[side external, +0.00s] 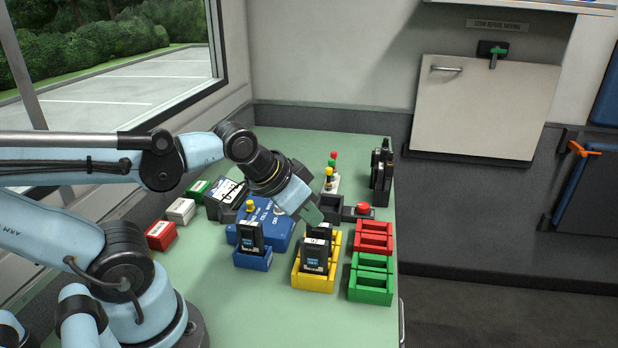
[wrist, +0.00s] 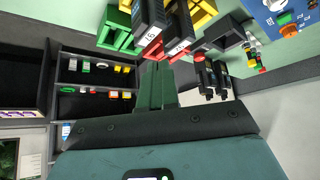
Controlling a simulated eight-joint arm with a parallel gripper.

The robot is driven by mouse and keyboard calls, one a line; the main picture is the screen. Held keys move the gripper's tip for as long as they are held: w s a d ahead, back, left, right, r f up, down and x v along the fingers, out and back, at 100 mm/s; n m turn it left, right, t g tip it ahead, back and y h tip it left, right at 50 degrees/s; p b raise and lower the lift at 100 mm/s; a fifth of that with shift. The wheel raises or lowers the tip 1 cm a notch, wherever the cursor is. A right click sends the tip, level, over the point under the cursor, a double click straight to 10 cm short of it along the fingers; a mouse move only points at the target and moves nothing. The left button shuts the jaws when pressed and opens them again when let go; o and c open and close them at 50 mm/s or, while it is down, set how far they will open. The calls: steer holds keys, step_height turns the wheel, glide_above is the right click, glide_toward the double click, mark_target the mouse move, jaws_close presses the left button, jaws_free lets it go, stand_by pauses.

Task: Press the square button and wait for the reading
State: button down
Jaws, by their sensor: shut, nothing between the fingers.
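A blue device box (side external: 272,217) with a yellow knob (side external: 250,206) on its top stands on the green bench, left of my gripper. Part of it shows at the top right of the wrist view (wrist: 266,13), with a green control (wrist: 285,18) and an orange one (wrist: 289,30). I cannot make out which control is the square button, and no reading is legible. My gripper (side external: 309,214) is shut and empty, pointing down just above and behind the black batteries; its closed green fingers also show in the wrist view (wrist: 156,88). My wrist hides part of the box.
Black batteries (side external: 316,256) stand in a yellow tray (side external: 300,274); another battery (side external: 250,236) stands in a blue holder (side external: 253,260). Red (side external: 374,236) and green trays (side external: 371,279) line the right edge. A red mushroom button (side external: 363,207) and signal lights (side external: 330,172) stand behind. The front bench is clear.

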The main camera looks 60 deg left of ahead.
steer(key=w+a+r+n+t, duration=0.1)
steer(key=w+a+n, duration=0.2)
steer(key=a, duration=0.8)
steer(key=w+a+r+n+t, duration=0.1)
steer(key=w+a+n, duration=0.3)
steer(key=a, duration=0.8)
steer(key=shift+w+a+n, duration=0.15)
steer(key=shift+w+n, duration=0.1)
steer(key=shift+n, duration=0.45)
steer(key=shift+f, duration=0.15)
steer(key=shift+f, duration=4.25)
steer(key=shift+f, duration=0.15)
steer(key=shift+f, duration=0.25)
